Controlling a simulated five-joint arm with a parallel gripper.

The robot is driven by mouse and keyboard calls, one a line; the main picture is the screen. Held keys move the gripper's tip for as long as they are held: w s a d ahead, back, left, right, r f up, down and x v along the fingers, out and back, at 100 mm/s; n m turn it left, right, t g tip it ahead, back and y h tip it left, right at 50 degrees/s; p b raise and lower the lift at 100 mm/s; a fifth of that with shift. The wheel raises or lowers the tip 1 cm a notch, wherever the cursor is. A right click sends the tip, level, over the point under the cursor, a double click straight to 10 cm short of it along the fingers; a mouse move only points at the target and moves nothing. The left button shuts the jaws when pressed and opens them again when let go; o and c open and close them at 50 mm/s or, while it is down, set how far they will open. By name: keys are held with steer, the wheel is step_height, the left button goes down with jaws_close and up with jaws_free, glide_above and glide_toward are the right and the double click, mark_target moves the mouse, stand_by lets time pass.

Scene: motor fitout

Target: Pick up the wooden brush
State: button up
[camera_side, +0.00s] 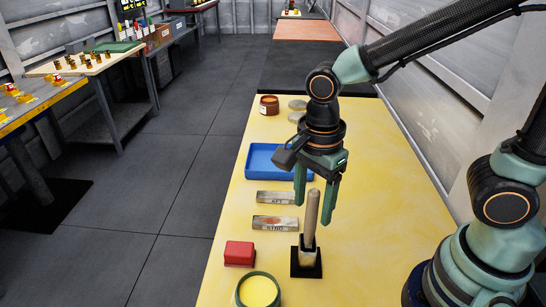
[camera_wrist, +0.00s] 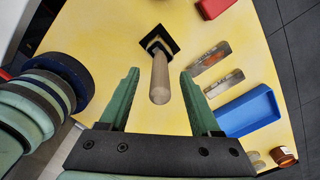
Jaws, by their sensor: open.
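The wooden brush (camera_side: 310,218) stands upright with its handle up in a small black holder (camera_side: 306,263) on the yellow table. In the wrist view the brush handle (camera_wrist: 160,78) points toward the camera, above the dark square holder (camera_wrist: 159,41). My gripper (camera_side: 313,212) is open and points down, with its green fingers on either side of the upper handle in the side view. In the wrist view the handle end shows between the fingers of my gripper (camera_wrist: 158,76), with a gap on both sides. The brush's lower end is hidden in the holder.
A red box (camera_side: 239,253) and a green-rimmed yellow bowl (camera_side: 259,291) are near the holder. Two labelled plates (camera_side: 275,223) lie behind it. A blue tray (camera_side: 262,165), a brown jar (camera_side: 269,105) and grey discs (camera_side: 297,104) are farther back. The table's right side is mostly clear.

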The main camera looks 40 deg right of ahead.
mark_target(310, 229)
steer(key=shift+f, duration=1.35)
jaws_close()
steer(key=shift+r, duration=0.1)
